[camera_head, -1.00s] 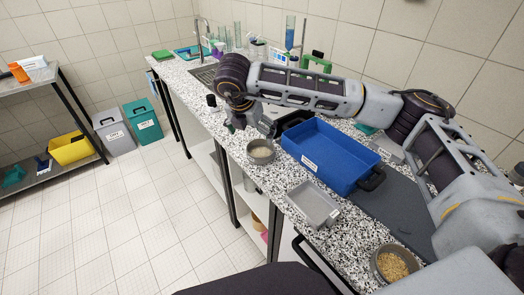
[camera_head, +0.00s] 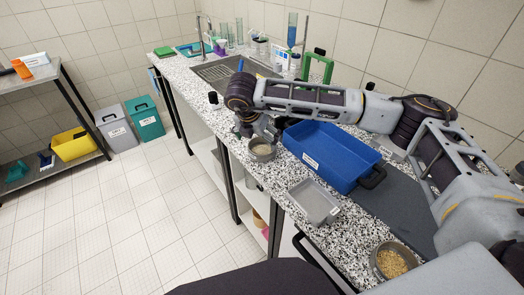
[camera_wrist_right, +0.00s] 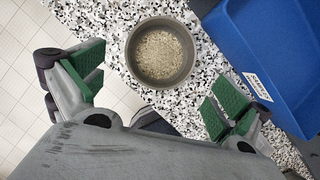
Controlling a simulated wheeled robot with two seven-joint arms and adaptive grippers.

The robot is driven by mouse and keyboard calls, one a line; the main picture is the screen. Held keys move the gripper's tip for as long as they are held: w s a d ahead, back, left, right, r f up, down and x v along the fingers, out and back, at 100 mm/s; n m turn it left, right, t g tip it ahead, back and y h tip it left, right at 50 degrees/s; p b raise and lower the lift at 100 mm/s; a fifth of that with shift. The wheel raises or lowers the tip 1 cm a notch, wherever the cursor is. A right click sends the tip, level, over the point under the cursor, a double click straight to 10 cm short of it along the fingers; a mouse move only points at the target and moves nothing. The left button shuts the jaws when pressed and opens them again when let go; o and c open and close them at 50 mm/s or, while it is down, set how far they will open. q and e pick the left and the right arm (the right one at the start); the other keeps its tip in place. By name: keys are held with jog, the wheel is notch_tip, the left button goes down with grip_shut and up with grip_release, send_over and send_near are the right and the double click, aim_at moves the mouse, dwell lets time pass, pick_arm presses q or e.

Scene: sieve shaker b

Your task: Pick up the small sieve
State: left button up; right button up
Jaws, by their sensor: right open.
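A small round grey sieve (camera_head: 262,150) with pale grains in it stands on the speckled counter near its front edge, left of the blue tray. In the right wrist view the sieve (camera_wrist_right: 161,53) lies ahead of and between the spread fingers, apart from both. My right gripper (camera_wrist_right: 157,78) is open and empty, with green pads. In the head view the right gripper (camera_head: 258,130) is just behind and above the sieve, its fingers partly hidden by the wrist. A second round grey vessel (camera_head: 391,262) with golden grains stands at the near end. My left gripper is not in view.
The blue tray (camera_head: 326,152) stands close right of the sieve. A grey rectangular pan (camera_head: 314,201) lies nearer on the counter. A sink (camera_head: 225,70), a green frame (camera_head: 319,66) and glassware are farther back. Open floor lies left of the counter.

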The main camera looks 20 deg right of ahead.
aim_at(263, 149)
jog(key=shift+x, duration=1.35)
jog(key=shift+p+x, duration=0.6)
jog(key=shift+x, duration=2)
jog(key=shift+d, duration=0.15)
jog(key=shift+w, duration=0.1)
jog(key=c, duration=0.8)
jog(key=shift+r, duration=0.2)
notch_tip(263, 149, up, 10)
jog(key=b, duration=0.1)
jog(key=shift+f, duration=0.15)
